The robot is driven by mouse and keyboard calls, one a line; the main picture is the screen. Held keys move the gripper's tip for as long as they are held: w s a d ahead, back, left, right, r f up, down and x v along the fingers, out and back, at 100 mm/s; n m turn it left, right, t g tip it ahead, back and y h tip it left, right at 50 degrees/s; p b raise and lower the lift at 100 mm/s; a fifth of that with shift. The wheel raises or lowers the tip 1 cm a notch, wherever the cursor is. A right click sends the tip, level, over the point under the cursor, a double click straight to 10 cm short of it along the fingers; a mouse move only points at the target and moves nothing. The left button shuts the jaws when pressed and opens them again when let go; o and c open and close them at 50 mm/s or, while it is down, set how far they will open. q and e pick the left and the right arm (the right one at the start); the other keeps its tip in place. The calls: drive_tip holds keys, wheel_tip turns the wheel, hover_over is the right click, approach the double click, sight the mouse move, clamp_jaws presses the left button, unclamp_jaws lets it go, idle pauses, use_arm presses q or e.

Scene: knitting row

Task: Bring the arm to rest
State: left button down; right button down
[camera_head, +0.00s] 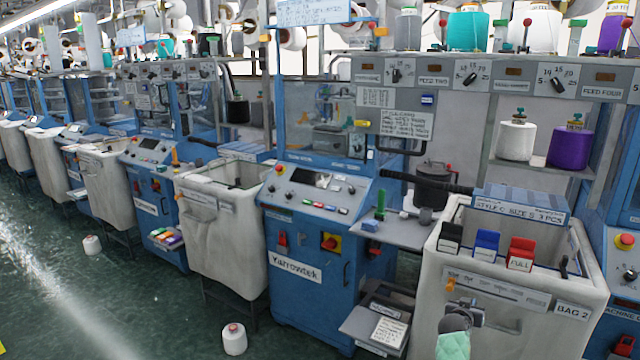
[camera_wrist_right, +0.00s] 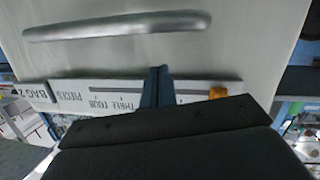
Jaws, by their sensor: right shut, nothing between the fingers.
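My right gripper (camera_head: 466,308) is at the bottom of the head view, in front of the white bin marked BAG 2 (camera_head: 573,312). Its fingers are shut with nothing between them. In the right wrist view the shut fingers (camera_wrist_right: 157,84) point at the bin's front, over a label strip (camera_wrist_right: 95,95) with printed words. I cannot tell whether they touch the bin. A metal handle bar (camera_wrist_right: 120,27) runs across the bin front beyond them. My left gripper is not in view.
An orange slider (camera_head: 450,284) sits on the bin's strip. Black, blue (camera_head: 486,245) and red cards stand in the bin. A blue knitting machine (camera_head: 318,260) and a small side shelf (camera_head: 375,330) stand to the left.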

drive_tip(key=s+a+r+n+g+y, duration=0.1)
drive_tip(key=s+a+r+g+y, duration=0.2)
drive_tip(key=a, duration=0.5)
drive_tip(key=s+a+f+n+g+y, duration=0.1)
drive_tip(key=s+a+f+n+y, duration=0.2)
drive_tip(key=s+a+f, duration=0.5)
drive_tip(key=s+a+f+n+g+y, duration=0.15)
drive_tip(key=s+a+f+y, duration=0.25)
drive_tip(key=s+a, duration=0.65)
drive_tip(key=s+a+f+g, duration=0.1)
drive_tip(key=s+f, duration=0.5)
drive_tip(key=s, duration=0.6)
drive_tip(key=s+a+f+n+g, duration=0.1)
drive_tip(key=s+f, duration=0.5)
drive_tip(key=s, duration=0.7)
drive_tip(key=s+a+f+n+g+y, duration=0.1)
drive_tip(key=s+a+f+g, duration=0.2)
drive_tip(key=s, duration=1)
wheel_tip(320, 180, down, 3)
drive_tip(key=shift+a+f, duration=0.2)
drive_tip(key=shift+a, duration=0.45)
